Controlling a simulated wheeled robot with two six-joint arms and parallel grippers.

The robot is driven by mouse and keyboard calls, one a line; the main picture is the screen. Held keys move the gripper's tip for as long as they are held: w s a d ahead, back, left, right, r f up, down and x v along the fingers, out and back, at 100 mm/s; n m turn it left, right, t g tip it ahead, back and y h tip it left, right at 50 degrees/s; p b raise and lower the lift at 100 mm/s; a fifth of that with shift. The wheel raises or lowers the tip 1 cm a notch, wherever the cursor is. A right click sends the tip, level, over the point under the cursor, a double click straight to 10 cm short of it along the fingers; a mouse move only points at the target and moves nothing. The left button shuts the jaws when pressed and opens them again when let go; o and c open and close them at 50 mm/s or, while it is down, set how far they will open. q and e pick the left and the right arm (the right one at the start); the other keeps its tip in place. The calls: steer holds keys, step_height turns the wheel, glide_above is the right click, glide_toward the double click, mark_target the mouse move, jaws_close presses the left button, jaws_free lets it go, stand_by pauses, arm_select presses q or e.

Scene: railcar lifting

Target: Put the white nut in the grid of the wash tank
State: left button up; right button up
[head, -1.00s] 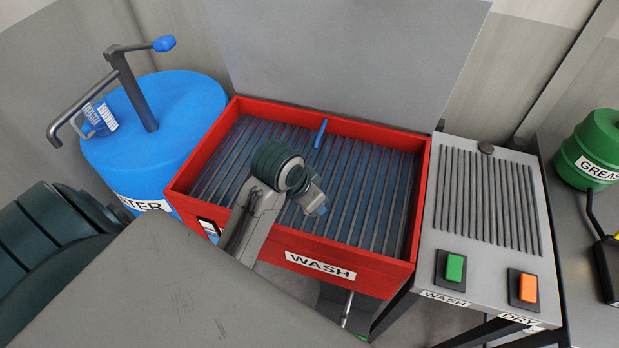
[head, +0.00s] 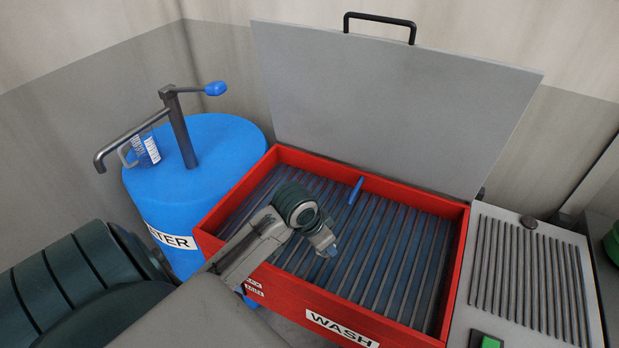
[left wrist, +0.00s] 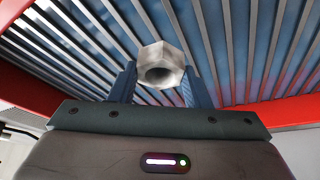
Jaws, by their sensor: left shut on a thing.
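The wash tank (head: 280,275) is a red box with its grey lid raised. Its grid (head: 385,265) of dark metal bars over blue shows in the head view. My left gripper (head: 329,252) is over the middle of the grid. In the left wrist view, my left gripper (left wrist: 160,88) is shut on the white nut (left wrist: 161,54), a pale hexagonal nut with a round hole. The grid bars (left wrist: 235,40) lie beyond the nut; I cannot tell how high above them it is. The nut is too small to make out in the head view. My right gripper is not in view.
A blue water drum (head: 205,170) with a pump handle (head: 178,125) stands left of the tank. A blue-tipped piece (head: 356,190) stands up at the grid's back. A grey ribbed panel (head: 525,275) with a green button (head: 490,342) is on the right.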

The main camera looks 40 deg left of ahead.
arm_select(q)
steer(key=w+a, duration=0.1)
steer(key=a, duration=0.1)
steer(key=a+p, duration=0.1)
steer(key=a, duration=0.1)
steer(key=w+a+p, duration=0.1)
steer(key=a, duration=0.1)
steer(key=shift+w+a+f, duration=0.2)
steer(key=shift+w, duration=0.15)
steer(key=shift+w+a+f, duration=0.1)
steer(key=shift+a, duration=0.1)
steer(key=f+p, duration=0.2)
steer(key=f, duration=0.1)
steer(key=shift+w+a+f, duration=0.15)
steer(key=shift+w+a, duration=0.05)
steer(key=shift+a, duration=0.15)
steer(key=shift+f, duration=0.15)
steer(key=shift+f, duration=0.1)
steer(key=o, duration=1.2)
steer(key=shift+o, duration=0.2)
